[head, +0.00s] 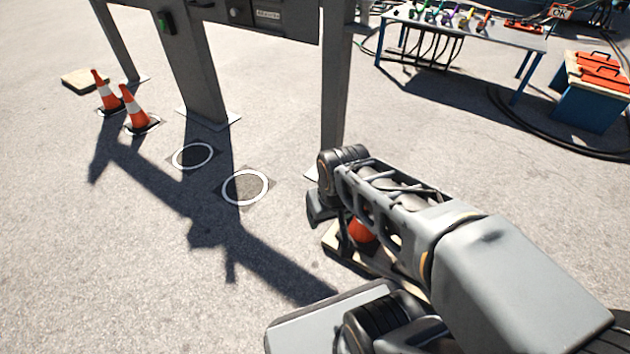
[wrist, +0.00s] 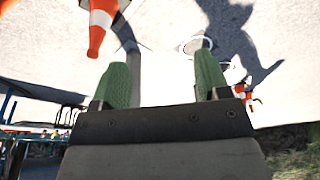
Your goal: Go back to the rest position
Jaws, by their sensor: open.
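My gripper shows in the wrist view (wrist: 162,80), with two green fingers wide apart and nothing between them. In the head view my arm reaches from the lower right to the middle, and its fingers cannot be made out there. An orange and white cone (wrist: 98,30) lies beyond the left finger in the wrist view, apart from it.
Two cones (head: 106,92) (head: 135,110) stand at left by grey posts (head: 190,70). Two white rings (head: 193,156) (head: 245,187) mark the ground. A table (head: 470,32) and a blue box with orange lids (head: 592,95) stand at upper right. Open pavement lies at left.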

